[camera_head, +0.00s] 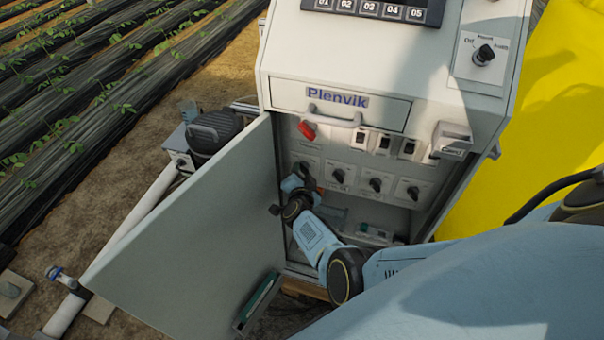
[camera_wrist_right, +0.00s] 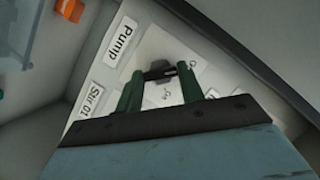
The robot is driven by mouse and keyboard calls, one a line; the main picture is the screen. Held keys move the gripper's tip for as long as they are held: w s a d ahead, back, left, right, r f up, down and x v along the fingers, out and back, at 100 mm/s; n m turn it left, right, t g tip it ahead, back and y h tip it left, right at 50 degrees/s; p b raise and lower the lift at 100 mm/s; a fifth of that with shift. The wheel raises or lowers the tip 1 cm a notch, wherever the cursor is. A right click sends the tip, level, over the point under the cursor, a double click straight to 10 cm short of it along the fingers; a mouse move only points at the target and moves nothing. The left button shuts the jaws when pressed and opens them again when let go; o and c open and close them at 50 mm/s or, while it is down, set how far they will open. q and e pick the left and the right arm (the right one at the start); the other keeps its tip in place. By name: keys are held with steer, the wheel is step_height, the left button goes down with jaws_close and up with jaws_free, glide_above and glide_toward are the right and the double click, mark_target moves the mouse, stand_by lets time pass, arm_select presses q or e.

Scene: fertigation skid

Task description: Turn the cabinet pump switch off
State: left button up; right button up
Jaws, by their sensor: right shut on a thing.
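The cabinet pump switch is a dark knob (camera_wrist_right: 158,72) on a pale plate beside the "Pump" label (camera_wrist_right: 120,42) in the right wrist view. My right gripper (camera_wrist_right: 160,85) is shut on this knob, with a green finger on each side of it. Its position lettering is partly covered and too blurred to read surely. In the head view my right gripper (camera_head: 301,180) is inside the open cabinet (camera_head: 283,150), at the left end of a row of black rotary switches, and hides most of the pump switch. My left gripper is not in view.
The open cabinet door (camera_head: 200,225) stands left of my right arm. A red handle (camera_head: 306,130) is above the switches. Neighbouring rotary switches (camera_head: 376,184) sit close on the right. A selector knob (camera_head: 484,54) is on the upper panel. A yellow tank (camera_head: 560,110) stands at right.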

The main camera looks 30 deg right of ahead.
steer(key=o, duration=1)
steer(key=shift+s, duration=0.1)
steer(key=p+v, duration=0.8)
steer(key=v, duration=0.5)
steer(key=shift+a+p, duration=0.15)
steer(key=shift+p, duration=0.25)
